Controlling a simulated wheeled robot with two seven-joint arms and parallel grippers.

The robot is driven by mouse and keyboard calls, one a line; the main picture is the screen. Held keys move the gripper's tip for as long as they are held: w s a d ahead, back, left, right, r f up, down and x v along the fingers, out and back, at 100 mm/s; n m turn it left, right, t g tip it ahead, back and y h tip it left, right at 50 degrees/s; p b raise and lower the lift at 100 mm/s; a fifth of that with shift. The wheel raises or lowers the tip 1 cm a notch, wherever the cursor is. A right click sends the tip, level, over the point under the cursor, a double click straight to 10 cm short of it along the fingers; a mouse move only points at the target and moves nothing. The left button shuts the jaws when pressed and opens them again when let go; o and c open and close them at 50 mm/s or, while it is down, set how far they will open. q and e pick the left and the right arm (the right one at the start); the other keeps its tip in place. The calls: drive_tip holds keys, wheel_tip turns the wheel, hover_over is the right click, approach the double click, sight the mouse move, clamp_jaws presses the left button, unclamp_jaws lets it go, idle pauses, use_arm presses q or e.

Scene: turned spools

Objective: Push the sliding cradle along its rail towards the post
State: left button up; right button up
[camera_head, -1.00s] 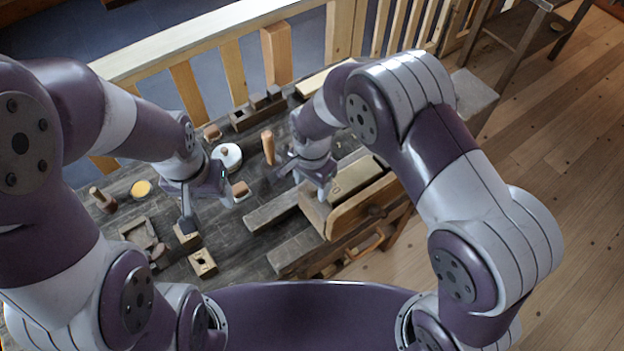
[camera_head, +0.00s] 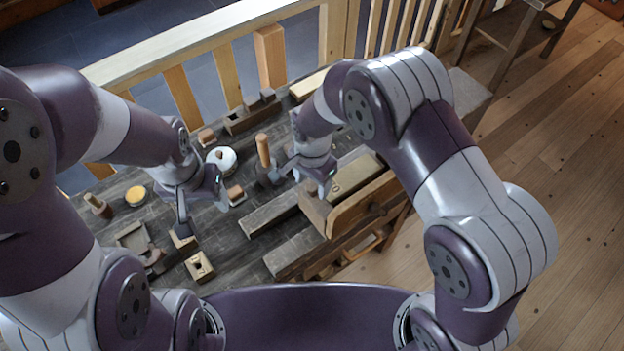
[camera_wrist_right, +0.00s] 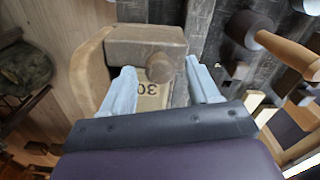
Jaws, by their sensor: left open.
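A grey-brown wooden block with a round knob (camera_wrist_right: 130,46) lies just ahead of my right gripper (camera_wrist_right: 164,88) in the right wrist view; it looks like the cradle. It also shows in the head view (camera_head: 314,208), against a curved plank. A pale strip marked "30" (camera_wrist_right: 150,97) runs beneath it, perhaps the rail; it also shows in the head view (camera_head: 352,178). My right gripper's fingers are apart, near the block's two ends; contact is unclear. I cannot tell which piece is the post. My left gripper (camera_head: 202,210) is open and empty over the bench.
A wooden handle (camera_head: 263,150) with a dark end stands left of my right gripper. A white round pot (camera_head: 222,158), a yellow disc (camera_head: 135,195) and small wooden blocks (camera_head: 199,266) surround my left gripper. A wooden railing (camera_head: 165,45) borders the bench behind.

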drive_tip(key=shift+r, duration=0.35)
wheel_tip(320, 180, up, 12)
drive_tip(key=b, duration=0.3)
